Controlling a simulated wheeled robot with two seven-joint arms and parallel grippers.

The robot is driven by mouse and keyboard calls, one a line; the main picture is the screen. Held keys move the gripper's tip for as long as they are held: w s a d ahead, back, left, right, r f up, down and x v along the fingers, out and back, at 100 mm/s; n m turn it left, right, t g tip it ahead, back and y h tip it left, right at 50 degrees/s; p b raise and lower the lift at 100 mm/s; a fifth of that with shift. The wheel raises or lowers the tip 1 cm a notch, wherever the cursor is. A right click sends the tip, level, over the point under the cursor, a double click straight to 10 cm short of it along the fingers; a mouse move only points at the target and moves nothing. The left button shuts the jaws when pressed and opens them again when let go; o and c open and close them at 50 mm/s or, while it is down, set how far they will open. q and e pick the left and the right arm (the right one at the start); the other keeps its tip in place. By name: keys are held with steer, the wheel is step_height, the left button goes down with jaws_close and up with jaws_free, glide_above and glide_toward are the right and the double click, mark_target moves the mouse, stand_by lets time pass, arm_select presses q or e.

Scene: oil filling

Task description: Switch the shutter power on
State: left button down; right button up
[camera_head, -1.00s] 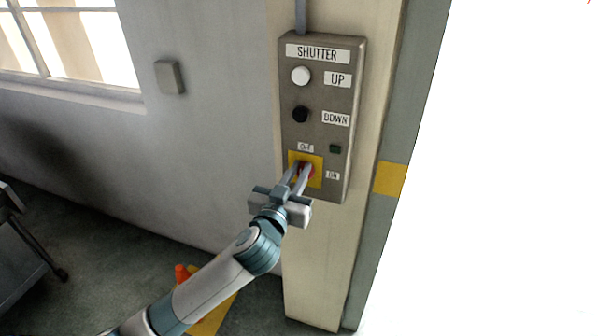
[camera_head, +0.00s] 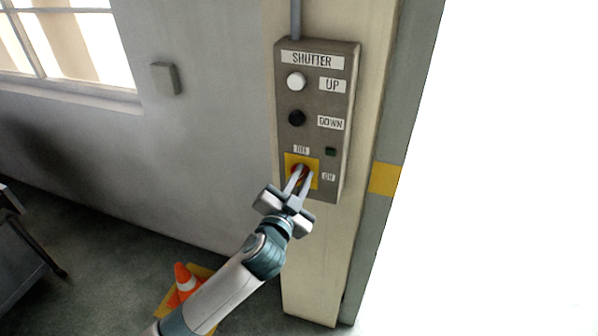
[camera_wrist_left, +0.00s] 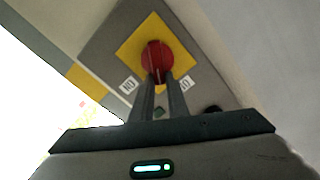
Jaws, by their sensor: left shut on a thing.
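The grey shutter box (camera_head: 311,134) is mounted on a cream pillar. Low on it, a red rotary switch (camera_wrist_left: 157,58) sits on a yellow plate (camera_wrist_left: 128,55). The OFF label (camera_head: 301,149) is above the plate and the ON label (camera_head: 328,177) is to its right. My left gripper (camera_head: 302,174) is shut on the red switch's raised grip, one finger on each side in the left wrist view. The fingers partly hide the switch, so its exact angle is hard to read. A small dark green indicator (camera_head: 330,152) looks unlit. My right gripper is out of view.
The white UP button (camera_head: 296,82) and black DOWN button (camera_head: 297,118) are above the switch. An orange cone (camera_head: 184,277) stands on the floor below my left arm. A bright opening lies to the right of the pillar.

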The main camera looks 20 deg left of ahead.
arm_select(q)
steer(key=shift+d+f+m+p, duration=0.2)
steer(key=shift+f+m+p, duration=0.35)
steer(key=shift+m, duration=1.3)
steer(key=shift+d+f+m+p, duration=0.2)
steer(key=shift+m+p, duration=0.5)
steer(key=shift+m, duration=1.2)
steer(key=shift+d+f+m+p, duration=0.2)
steer(key=shift+f+m+p, duration=0.35)
steer(key=shift+m, duration=1.3)
steer(key=shift+r, duration=0.15)
steer(key=c, duration=1.7)
jaws_free()
